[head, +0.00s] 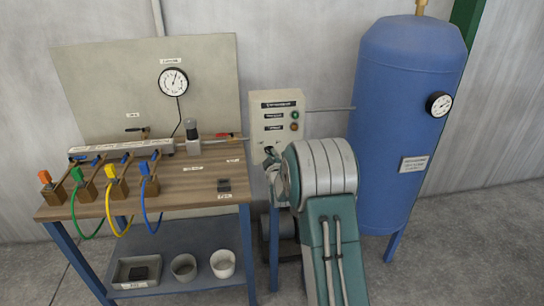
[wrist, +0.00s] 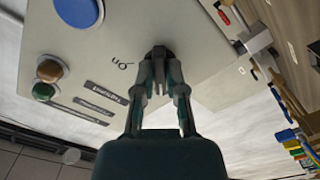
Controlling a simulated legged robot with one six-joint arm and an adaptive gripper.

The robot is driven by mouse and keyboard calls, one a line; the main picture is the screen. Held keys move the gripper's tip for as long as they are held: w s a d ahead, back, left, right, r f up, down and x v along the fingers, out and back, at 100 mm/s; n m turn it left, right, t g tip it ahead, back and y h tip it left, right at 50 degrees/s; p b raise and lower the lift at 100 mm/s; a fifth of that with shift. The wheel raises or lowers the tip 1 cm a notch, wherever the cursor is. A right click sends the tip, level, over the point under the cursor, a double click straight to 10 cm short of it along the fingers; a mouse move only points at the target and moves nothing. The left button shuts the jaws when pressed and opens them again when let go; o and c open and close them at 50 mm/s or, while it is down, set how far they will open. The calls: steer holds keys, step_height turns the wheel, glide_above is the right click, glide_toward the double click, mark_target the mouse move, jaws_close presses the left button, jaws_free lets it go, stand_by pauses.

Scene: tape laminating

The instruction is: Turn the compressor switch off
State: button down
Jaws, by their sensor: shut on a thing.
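The compressor control box (head: 270,132) is a pale panel on the wall in the head view. In the wrist view its face (wrist: 105,65) fills the upper left and is seen rotated. A small dark switch (wrist: 159,52) sticks out of the face beside a short printed mark. My gripper (wrist: 160,85) has its two fingers closed in around the switch. In the head view my gripper (head: 270,154) is at the lower part of the box, and my arm and the gripper hide the switch there. The switch's exact turn angle is hard to tell.
A workbench (head: 210,187) with colored valves and hoses stands left of the box. A blue tank (head: 405,110) with a gauge stands to the right.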

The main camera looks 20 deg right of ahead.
steer(key=c, duration=0.7)
jaws_free()
steer(key=shift+w+a+r, duration=0.15)
steer(key=v, duration=1.2)
